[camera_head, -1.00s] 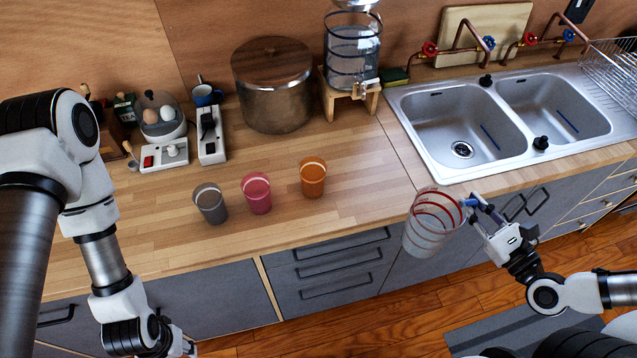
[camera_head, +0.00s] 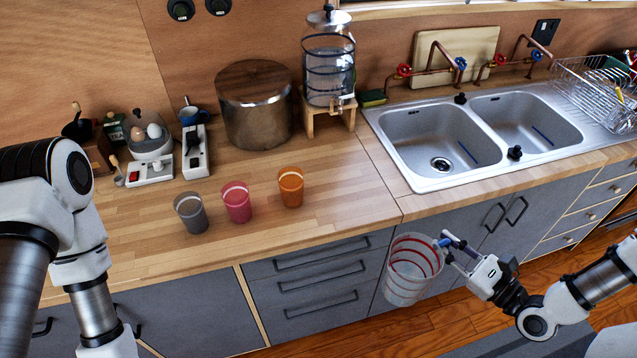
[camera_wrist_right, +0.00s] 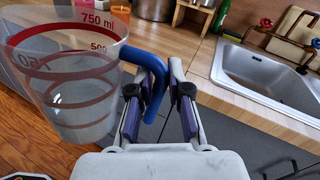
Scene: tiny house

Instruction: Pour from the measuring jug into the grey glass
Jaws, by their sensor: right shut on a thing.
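The clear measuring jug (camera_head: 412,272) with red markings hangs in front of the grey drawer fronts, below the counter's front edge. My right gripper (camera_head: 447,247) is shut on its blue handle. In the right wrist view the jug (camera_wrist_right: 70,85) is at the left, and the handle (camera_wrist_right: 151,75) lies at the fingers (camera_wrist_right: 160,88). I cannot tell how much it holds. The grey glass (camera_head: 191,214) stands upright on the counter, left of the pink and orange glasses, well left of the jug and apart from it. My left arm shows at the left; its gripper is out of view.
The pink glass (camera_head: 238,203) and orange glass (camera_head: 291,188) stand near the grey one. A large pot (camera_head: 256,115) and a water dispenser (camera_head: 328,75) are behind. A double sink (camera_head: 440,150) is to the right. The counter (camera_head: 345,185) right of the orange glass is clear.

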